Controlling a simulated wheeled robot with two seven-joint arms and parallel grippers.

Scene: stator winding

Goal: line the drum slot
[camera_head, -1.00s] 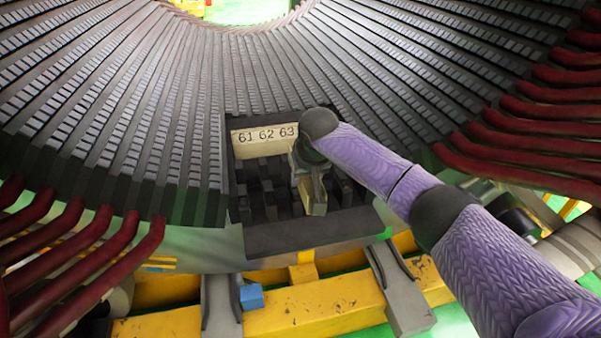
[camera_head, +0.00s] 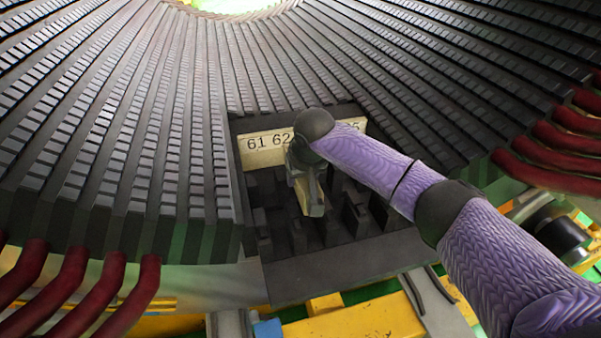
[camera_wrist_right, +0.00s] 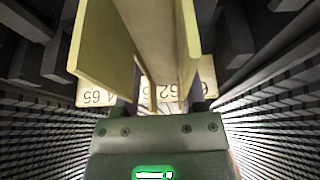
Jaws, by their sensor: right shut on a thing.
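The drum (camera_head: 150,120) is dark, with long ribbed slots. At its lower middle sits a dark recessed block (camera_head: 335,255) with several upright teeth. A cream number strip (camera_head: 268,148) on it reads 61 and 62; its middle is hidden by my right arm. My right gripper (camera_head: 308,182) is in front of the strip and above the teeth. It is shut on a cream slot liner (camera_head: 317,200). In the right wrist view the liner (camera_wrist_right: 95,45) is a folded channel with thin walls between my fingers (camera_wrist_right: 160,92). Whether it touches any slot is unclear. My left gripper is not in view.
Dark red coil bars (camera_head: 75,285) stick out at the lower left, and more red coil bars (camera_head: 560,150) at the right. A yellow frame (camera_head: 365,325) lies below the block. In the wrist view ribbed slot walls (camera_wrist_right: 270,125) flank the gripper.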

